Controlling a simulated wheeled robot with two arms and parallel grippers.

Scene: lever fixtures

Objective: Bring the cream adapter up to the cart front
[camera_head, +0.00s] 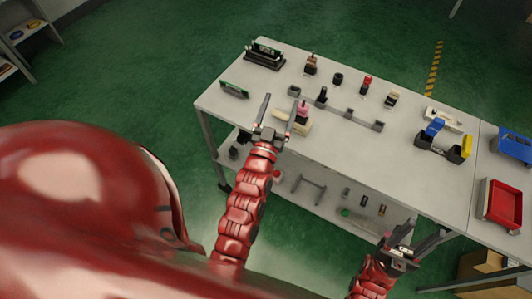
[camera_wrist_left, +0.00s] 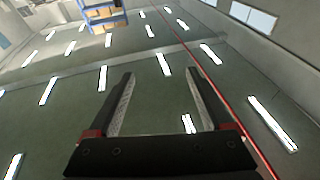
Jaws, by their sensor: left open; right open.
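A cream piece (camera_head: 280,117) lies near the cart's front edge, beside a pink-topped part (camera_head: 303,109) and partly behind my left gripper. I cannot tell for sure which is the cream adapter. My left gripper (camera_head: 281,97) is open and empty at the front edge, in line with the cream piece. My right gripper (camera_head: 428,227) is open and empty in front of the cart.
Several small fixtures stand on the cart, including a grey bar with blocks (camera_head: 338,108) and a black rack (camera_head: 264,57). A blue and yellow item (camera_head: 443,143) is at the right. A red bin (camera_head: 500,204) sits farther right. The front middle of the top is clear.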

